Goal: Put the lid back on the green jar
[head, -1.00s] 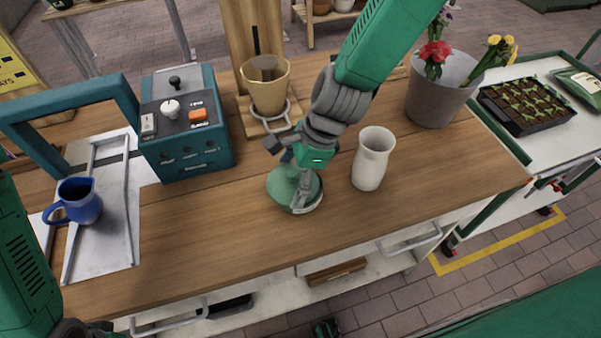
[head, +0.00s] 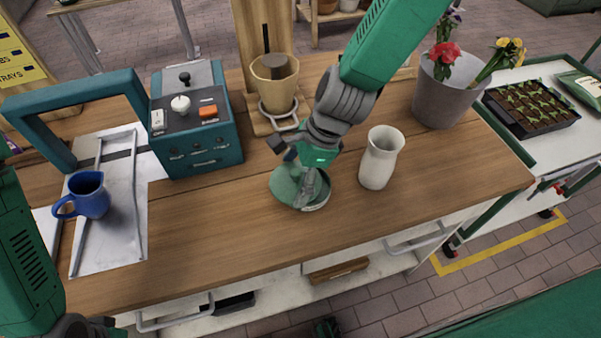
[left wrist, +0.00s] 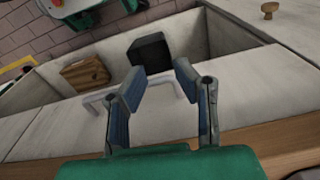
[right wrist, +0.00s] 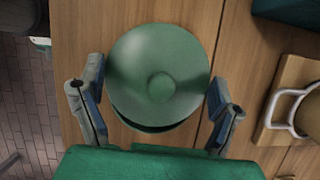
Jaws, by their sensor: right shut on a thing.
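The green lid (right wrist: 158,72), round with a knob, sits between the fingertips of my right gripper (right wrist: 158,90), which is shut on its edges. It also shows in the head view (head: 284,183). The green jar (head: 318,198) stands on the bench under my right gripper (head: 302,180). The lid overlaps the jar but looks off-centre, with a dark crescent of the jar showing beside it in the right wrist view. Whether lid and jar touch, I cannot tell. My left gripper (left wrist: 158,78) is open and empty near the bench front, above an open drawer.
A cream vase (head: 379,160) stands close to the right of the jar. A teal control box (head: 196,125) and a blue jug (head: 86,196) are at left. A tan pot (head: 274,85) on a stand is behind. The bench front is clear.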

